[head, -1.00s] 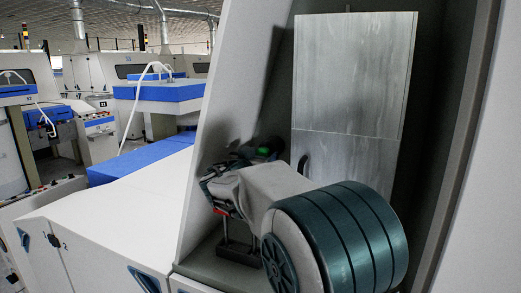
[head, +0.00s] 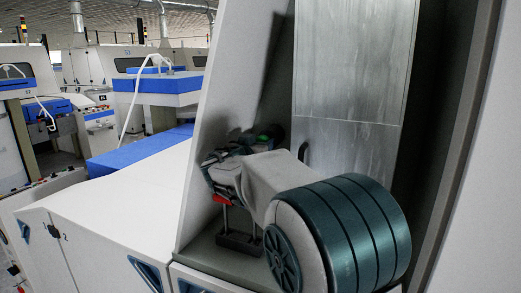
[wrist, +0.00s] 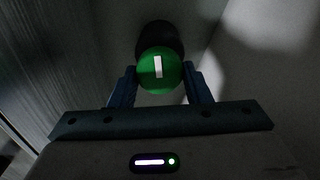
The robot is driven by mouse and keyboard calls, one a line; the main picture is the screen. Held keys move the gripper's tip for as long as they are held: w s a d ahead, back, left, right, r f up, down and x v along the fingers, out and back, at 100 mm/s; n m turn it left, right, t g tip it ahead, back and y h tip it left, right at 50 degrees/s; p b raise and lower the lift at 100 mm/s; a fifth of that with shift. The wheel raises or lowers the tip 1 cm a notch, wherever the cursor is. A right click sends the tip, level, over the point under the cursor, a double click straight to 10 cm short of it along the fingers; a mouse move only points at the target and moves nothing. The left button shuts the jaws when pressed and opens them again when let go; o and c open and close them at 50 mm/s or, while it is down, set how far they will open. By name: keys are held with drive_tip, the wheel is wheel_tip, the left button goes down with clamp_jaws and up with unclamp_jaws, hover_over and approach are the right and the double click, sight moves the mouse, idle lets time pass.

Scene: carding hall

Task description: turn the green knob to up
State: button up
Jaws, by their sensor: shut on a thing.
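The green knob (wrist: 160,72) shows in the wrist view as a round green face with a white bar mark. The bar stands close to upright in that picture. A dark round base sits behind the knob. My gripper (wrist: 160,84) has one blue finger on each side of the knob and is shut on it. In the head view a small part of the green knob (head: 266,137) shows beyond my wrist, inside the recess. My arm hides most of my gripper there.
A grey metal panel (head: 350,75) stands upright in the recess, right of the knob. A pale slanted side wall (head: 232,75) bounds the recess on the left. A white machine top (head: 120,195) with blue parts lies further left.

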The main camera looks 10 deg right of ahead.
drive_tip(key=shift+f+n+b, duration=0.15)
drive_tip(key=shift+n+b, duration=0.5)
drive_tip(key=shift+n, duration=5.2)
drive_tip(key=shift+f+n+b, duration=0.2)
drive_tip(key=shift+n+b, duration=0.45)
drive_tip(key=shift+n, duration=5.15)
drive_tip(key=shift+f+n+b, duration=0.15)
drive_tip(key=shift+n+b, duration=0.5)
drive_tip(key=shift+n, duration=5.2)
drive_tip(key=o, duration=0.9)
drive_tip(key=shift+o, duration=0.2)
